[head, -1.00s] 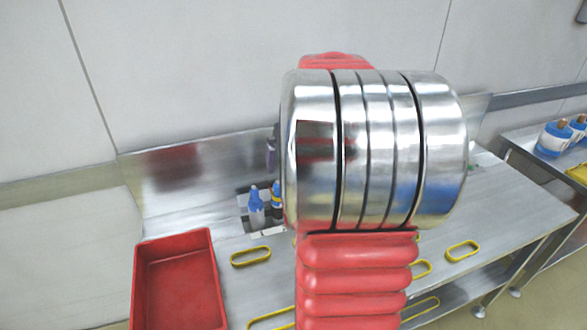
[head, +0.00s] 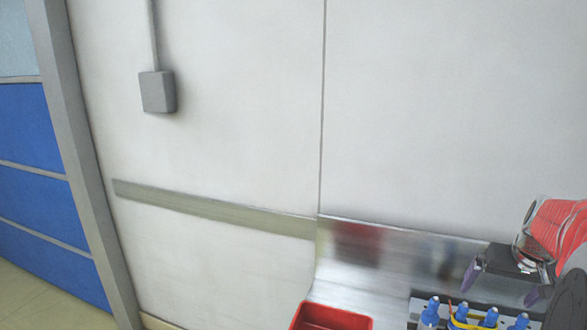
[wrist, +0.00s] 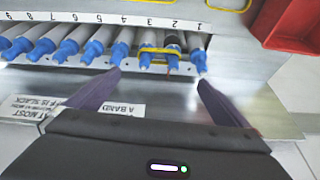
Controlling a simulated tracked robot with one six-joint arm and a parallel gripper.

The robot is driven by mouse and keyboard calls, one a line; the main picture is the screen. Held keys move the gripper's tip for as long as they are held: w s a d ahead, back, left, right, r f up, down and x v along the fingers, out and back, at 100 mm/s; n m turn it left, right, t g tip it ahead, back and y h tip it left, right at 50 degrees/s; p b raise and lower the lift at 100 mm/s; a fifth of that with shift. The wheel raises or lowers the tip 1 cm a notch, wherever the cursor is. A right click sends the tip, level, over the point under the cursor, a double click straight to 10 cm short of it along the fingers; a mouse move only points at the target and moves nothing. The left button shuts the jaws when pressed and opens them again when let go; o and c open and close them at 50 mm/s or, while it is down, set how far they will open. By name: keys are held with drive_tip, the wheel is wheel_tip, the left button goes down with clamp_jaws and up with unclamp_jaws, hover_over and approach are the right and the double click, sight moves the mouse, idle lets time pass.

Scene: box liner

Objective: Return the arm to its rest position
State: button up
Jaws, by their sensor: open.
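My gripper (head: 507,287) is at the right of the head view, above a rack of blue-capped tubes (head: 432,312), at the end of my red arm. In the wrist view my gripper (wrist: 160,80) has its two dark purple fingers spread wide apart with nothing held between them. The rack (wrist: 70,14) lies beyond the fingertips, with a row of numbered slots and several blue-capped tubes (wrist: 88,52). A yellow band (wrist: 160,55) is around tubes near the low-numbered end. Whether the fingertips touch any tube cannot be told.
A red tray (head: 330,317) stands on the steel bench left of the rack; its corner shows in the wrist view (wrist: 290,25). A steel backsplash (head: 390,260) and white wall rise behind. A loose yellow band (wrist: 230,3) lies near the tray.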

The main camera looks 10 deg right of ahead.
drive_tip(key=s+a+n, duration=0.2)
drive_tip(key=s+a, duration=0.1)
drive_tip(key=a, duration=0.9)
drive_tip(key=s+a+r+n+t+y, duration=0.1)
drive_tip(key=s+a, duration=0.3)
drive_tip(key=a, duration=0.9)
drive_tip(key=s+a+n+t+y, duration=0.1)
drive_tip(key=s+a+n, duration=0.2)
drive_tip(key=a, duration=1)
drive_tip(key=shift+s+a+r+n, duration=0.25)
drive_tip(key=shift+s+r+n, duration=0.05)
drive_tip(key=shift+s, duration=0.2)
